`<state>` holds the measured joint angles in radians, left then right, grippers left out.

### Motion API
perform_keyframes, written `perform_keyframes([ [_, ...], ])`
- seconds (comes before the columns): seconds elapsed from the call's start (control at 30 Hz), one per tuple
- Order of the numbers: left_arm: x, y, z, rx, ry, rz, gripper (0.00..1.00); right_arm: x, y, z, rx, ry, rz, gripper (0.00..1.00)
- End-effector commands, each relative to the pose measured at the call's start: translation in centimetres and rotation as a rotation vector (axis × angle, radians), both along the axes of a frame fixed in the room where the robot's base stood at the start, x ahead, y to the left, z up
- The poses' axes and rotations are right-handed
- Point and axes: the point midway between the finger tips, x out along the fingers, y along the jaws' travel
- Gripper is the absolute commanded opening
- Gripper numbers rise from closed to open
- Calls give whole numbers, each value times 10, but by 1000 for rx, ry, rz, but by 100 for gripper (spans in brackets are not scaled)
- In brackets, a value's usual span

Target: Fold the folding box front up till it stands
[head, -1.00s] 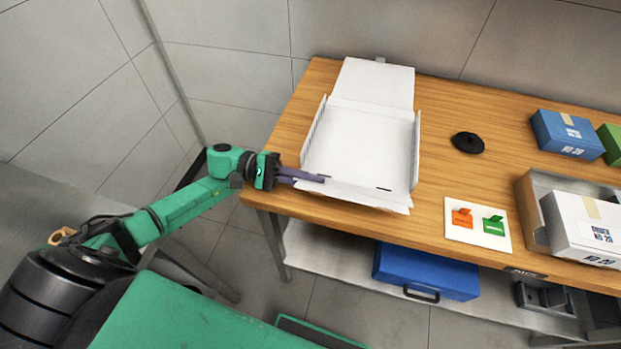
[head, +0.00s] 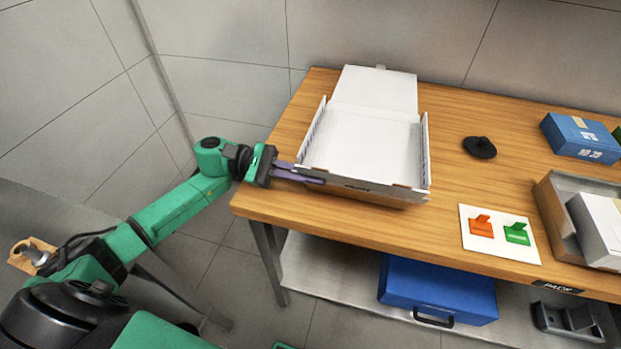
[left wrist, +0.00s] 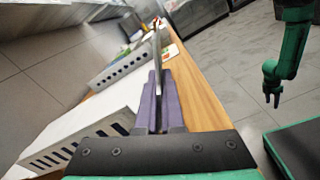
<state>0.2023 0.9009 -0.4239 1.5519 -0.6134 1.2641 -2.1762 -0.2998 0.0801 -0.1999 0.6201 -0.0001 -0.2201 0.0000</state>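The white folding box (head: 365,140) lies on the wooden counter with its lid (head: 375,88) open toward the wall. Its side walls stand up. Its front (head: 385,192) is raised and shows its brown outer face. My left gripper (head: 322,181) is at the front's left end. In the left wrist view, its purple fingers (left wrist: 157,88) lie along both sides of the front (left wrist: 157,45), which shows edge-on between them. My right gripper (left wrist: 273,98) hangs away from the counter in the left wrist view, too small to judge.
A black round object (head: 480,148) and a white card (head: 500,250) with orange and green tabs lie right of the box. A blue box (head: 582,137) and an open carton (head: 562,232) stand farther right. A blue case (head: 437,287) sits on the shelf below.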

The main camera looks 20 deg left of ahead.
Motion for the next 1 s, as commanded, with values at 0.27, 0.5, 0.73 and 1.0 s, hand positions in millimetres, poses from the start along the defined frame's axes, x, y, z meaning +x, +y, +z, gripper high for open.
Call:
perform_keyframes([
  [0.27, 0, 0, 0, 0, -1, 0, 20, 0, 1, 0, 1, 0, 0, 50],
  [0.5, 0, 1, 0, 0, -1, 0, 20, 0, 1, -1, 1, 0, 0, 50],
  [0.73, -2, 37, -7, 4, 0, 4, 20, 0, 1, -21, 1, 0, 0, 50],
  [1.0, -7, 116, -7, 2, -2, 4, 20, 0, 1, -53, 1, 0, 0, 50],
])
